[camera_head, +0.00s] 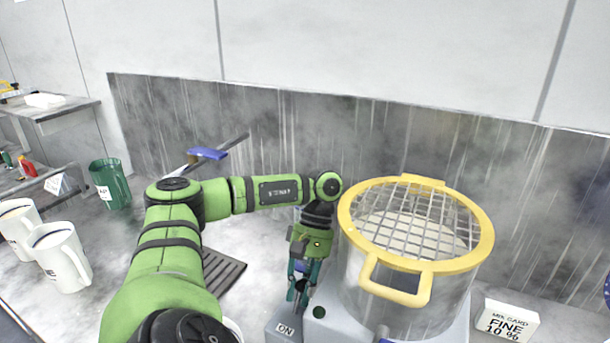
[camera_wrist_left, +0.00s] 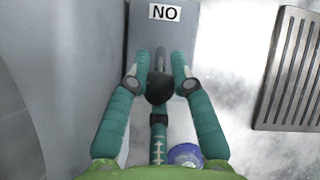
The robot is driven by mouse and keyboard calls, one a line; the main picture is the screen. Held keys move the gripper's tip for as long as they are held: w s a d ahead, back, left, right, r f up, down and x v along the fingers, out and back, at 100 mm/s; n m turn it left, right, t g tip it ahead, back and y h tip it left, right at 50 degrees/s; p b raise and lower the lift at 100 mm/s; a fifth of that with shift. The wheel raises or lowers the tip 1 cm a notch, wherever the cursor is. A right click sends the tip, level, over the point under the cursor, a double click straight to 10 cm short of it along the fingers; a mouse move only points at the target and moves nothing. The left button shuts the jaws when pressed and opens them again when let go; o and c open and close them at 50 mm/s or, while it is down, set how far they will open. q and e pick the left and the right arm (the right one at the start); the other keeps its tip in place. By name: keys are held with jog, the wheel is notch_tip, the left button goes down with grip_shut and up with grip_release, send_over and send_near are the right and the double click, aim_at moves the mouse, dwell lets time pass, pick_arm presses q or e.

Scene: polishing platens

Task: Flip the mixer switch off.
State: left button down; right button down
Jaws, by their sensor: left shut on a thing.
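The mixer (camera_head: 408,305) is a grey drum with a yellow rim, a yellow handle and a wire grid on top, on a light grey base. Beside its base, at the left, is a grey switch box (camera_head: 274,326) labelled ON. In the left wrist view the same label (camera_wrist_left: 165,12) appears upside down. The switch lever (camera_wrist_left: 160,88) is a grey stick with a black ball end. My left gripper (camera_head: 299,290) reaches down over the box, its teal fingers (camera_wrist_left: 161,75) shut on the lever from both sides. My right gripper is not in view.
A slotted dark plate (camera_head: 222,272) lies left of the switch. Farther left are white jugs (camera_head: 60,256) and a green cup (camera_head: 110,184). A white card reading FINE 10% (camera_head: 506,322) stands right of the mixer. A stained wall panel (camera_head: 400,135) rises behind.

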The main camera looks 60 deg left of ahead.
pick_arm(q)
jog(key=shift+r, duration=0.1)
jog(key=c, duration=1.1)
grip_release()
jog(key=v, duration=1.2)
jog(key=shift+w, duration=0.1)
